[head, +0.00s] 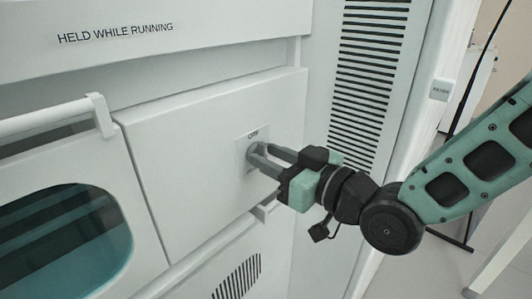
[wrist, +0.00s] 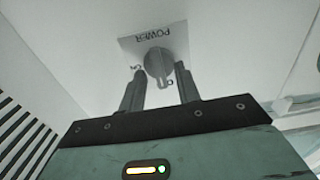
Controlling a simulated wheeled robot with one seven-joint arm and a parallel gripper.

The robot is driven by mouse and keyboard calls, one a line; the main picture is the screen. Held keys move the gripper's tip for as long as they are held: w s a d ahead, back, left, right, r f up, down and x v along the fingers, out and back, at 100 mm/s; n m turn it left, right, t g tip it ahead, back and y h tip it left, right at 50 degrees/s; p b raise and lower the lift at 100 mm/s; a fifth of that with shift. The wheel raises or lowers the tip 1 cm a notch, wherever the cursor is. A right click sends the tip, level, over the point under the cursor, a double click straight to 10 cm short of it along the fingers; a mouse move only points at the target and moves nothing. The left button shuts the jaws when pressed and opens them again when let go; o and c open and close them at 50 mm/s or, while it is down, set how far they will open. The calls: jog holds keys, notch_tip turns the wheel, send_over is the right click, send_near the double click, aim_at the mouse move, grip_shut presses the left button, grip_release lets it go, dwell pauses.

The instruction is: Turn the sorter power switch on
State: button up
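The power switch is a round grey knob (wrist: 158,63) on a pale plate (wrist: 176,37) marked POWER, which appears upside down in the wrist view. Small marks sit by the knob's lower edge, partly hidden. In the head view the plate (head: 242,150) is on the white front panel, and my fingers mostly cover the knob. My gripper (head: 256,157) reaches the plate from the right. In the wrist view my gripper (wrist: 160,78) has its fingers apart, one on each side of the knob, with a narrow gap showing. I cannot tell whether either finger touches it.
A white handle bar (head: 50,117) and a door with a dark teal window (head: 65,240) are at left. Slotted vents (head: 368,70) are at upper right. A small labelled box (head: 441,90) is on the machine's right edge. Open floor shows at right.

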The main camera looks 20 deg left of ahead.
jog(key=shift+c, duration=0.3)
grip_shut()
jog(key=m+p, duration=0.1)
jog(key=m, duration=0.3)
jog(key=shift+w+m+p, duration=0.1)
jog(key=shift+m+p, duration=0.2)
jog(key=shift+p, duration=0.05)
jog(key=shift+w+d+f+m+p, duration=0.15)
jog(key=shift+m+p, duration=1.1)
jog(key=shift+m, duration=2.1)
jog(key=shift+s+a+f+m+p, duration=0.15)
jog(key=shift+m+p, duration=1.1)
jog(key=shift+m, duration=2.1)
jog(key=shift+w+d, duration=0.1)
